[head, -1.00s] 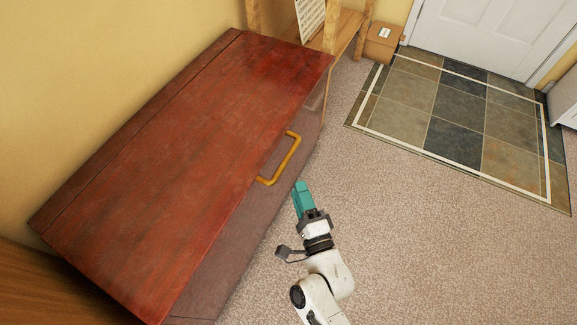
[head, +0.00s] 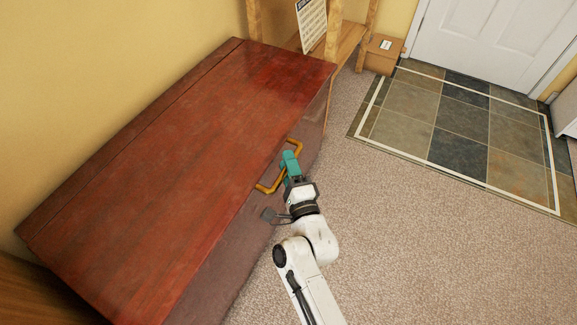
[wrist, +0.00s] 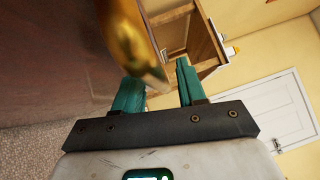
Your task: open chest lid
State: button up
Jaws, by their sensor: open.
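The reddish-brown wooden chest (head: 170,165) stands against the wall with its lid shut. A yellow-gold handle (head: 266,188) sits on its front side near the lid's edge. My gripper (head: 290,158) is at the handle and hides its middle part in the head view. The handle (wrist: 135,45) looms large and blurred just beyond the left finger. I cannot tell whether finger and handle touch.
A wooden shelf frame (head: 349,47) and a cardboard box (head: 381,54) stand beyond the chest's far end. A tiled floor area (head: 460,130) lies before a white door (head: 490,38). The carpet (head: 420,250) right of the chest is clear.

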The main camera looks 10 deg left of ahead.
grip_shut()
dwell(0.3)
dwell(0.3)
